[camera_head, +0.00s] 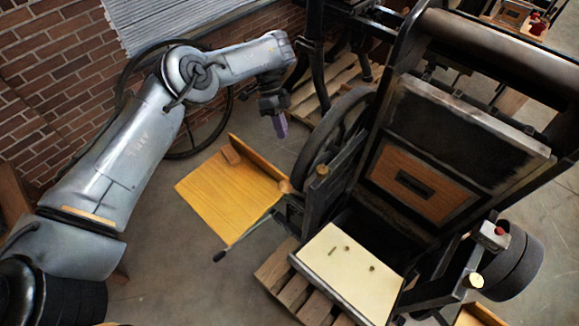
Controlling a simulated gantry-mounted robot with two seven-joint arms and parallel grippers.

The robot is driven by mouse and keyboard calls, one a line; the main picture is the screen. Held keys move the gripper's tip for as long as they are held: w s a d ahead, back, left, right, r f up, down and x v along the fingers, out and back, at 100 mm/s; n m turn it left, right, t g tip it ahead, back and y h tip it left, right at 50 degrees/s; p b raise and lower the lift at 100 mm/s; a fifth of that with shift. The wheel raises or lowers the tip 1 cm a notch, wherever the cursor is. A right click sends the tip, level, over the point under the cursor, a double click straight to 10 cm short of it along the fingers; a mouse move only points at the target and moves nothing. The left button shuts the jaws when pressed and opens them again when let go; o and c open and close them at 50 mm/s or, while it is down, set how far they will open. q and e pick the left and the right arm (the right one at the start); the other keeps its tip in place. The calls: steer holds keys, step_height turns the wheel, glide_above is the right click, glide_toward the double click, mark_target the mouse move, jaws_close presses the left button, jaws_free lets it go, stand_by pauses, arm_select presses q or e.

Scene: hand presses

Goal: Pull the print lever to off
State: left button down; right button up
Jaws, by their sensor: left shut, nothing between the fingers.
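The hand press (440,135) is a dark metal machine filling the right half of the head view. A thin metal lever with a black knob (220,255) sticks out at its left side, low and slanting toward the front left; it looks like the print lever, though I cannot be sure which position is off. My left gripper (281,126), with purple fingers, is shut and empty. It points down above and behind the yellow wooden side table, well apart from the lever. My right gripper is out of view.
The yellow wooden side table (228,190) lies between my left gripper and the lever knob. A dark flywheel (325,140) stands beside it. A cream board (345,275) is at the press front. A brick wall (55,60) is behind my left arm. Floor left of the lever is clear.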

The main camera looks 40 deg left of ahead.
arm_select(q)
steer(key=s+d+f+p, duration=0.2)
steer(key=s+d+f, duration=0.3)
steer(key=f, duration=0.4)
steer(key=shift+s+d+f, duration=0.2)
steer(key=shift+s+d, duration=0.05)
steer(key=shift+d, duration=0.6)
